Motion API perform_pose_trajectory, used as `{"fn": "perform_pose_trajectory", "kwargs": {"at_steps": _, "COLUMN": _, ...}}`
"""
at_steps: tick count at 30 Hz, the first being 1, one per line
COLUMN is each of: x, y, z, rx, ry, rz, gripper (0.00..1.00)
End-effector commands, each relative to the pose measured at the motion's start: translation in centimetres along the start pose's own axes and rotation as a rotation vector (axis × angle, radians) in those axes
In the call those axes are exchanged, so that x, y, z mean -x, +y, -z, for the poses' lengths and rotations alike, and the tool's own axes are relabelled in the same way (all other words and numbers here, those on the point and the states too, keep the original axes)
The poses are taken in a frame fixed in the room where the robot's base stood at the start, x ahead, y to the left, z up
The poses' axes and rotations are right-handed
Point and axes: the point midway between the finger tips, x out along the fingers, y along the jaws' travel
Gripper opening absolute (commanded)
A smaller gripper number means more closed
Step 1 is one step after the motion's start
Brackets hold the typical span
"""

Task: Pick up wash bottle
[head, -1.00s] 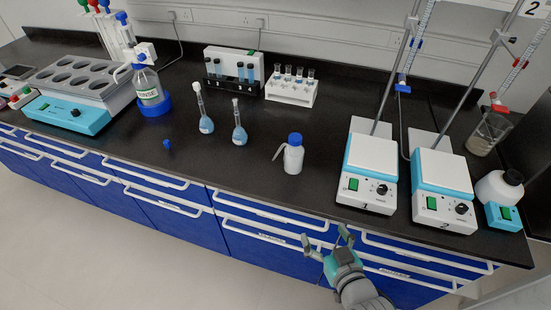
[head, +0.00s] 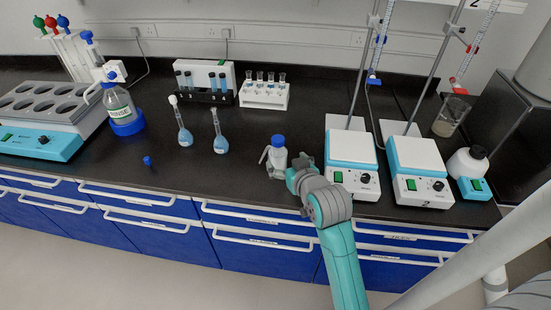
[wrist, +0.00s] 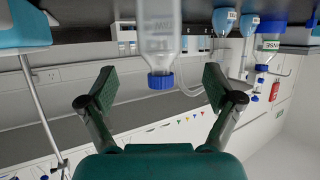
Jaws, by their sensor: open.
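The wash bottle (head: 278,158) is white with a blue cap and a thin spout pointing left. It stands upright on the black bench, left of hotplate 1. In the head view my gripper (head: 279,171) is low over the bench at the bottle's front, and my wrist hides part of its fingers. The wrist view is upside down. There the bottle (wrist: 160,35) hangs between and beyond the two spread fingers of my gripper (wrist: 159,88). The gripper is open and empty, and no finger clearly touches the bottle.
Hotplate 1 (head: 351,157) and hotplate 2 (head: 418,164) with tall stands are close on the right. Two flasks of blue liquid (head: 221,144) stand to the left. A white vial rack (head: 263,96) is behind. The bench in front of the flasks is mostly clear.

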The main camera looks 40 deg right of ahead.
Motion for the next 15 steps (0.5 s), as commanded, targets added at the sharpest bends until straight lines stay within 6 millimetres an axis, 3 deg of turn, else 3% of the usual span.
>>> {"fn": "perform_pose_trajectory", "kwargs": {"at_steps": 3, "x": -1.5, "y": 0.0, "z": 0.0, "rx": 0.000, "ry": 0.000, "rz": 0.000, "gripper": 0.90}}
{"fn": "perform_pose_trajectory", "kwargs": {"at_steps": 11, "x": -3.3, "y": 0.0, "z": -0.1, "rx": 0.000, "ry": 0.000, "rz": 0.000, "gripper": 0.90}}
{"fn": "perform_pose_trajectory", "kwargs": {"at_steps": 15, "x": -5.3, "y": 0.0, "z": -0.4, "rx": 0.000, "ry": -0.001, "rz": 0.000, "gripper": 0.90}}
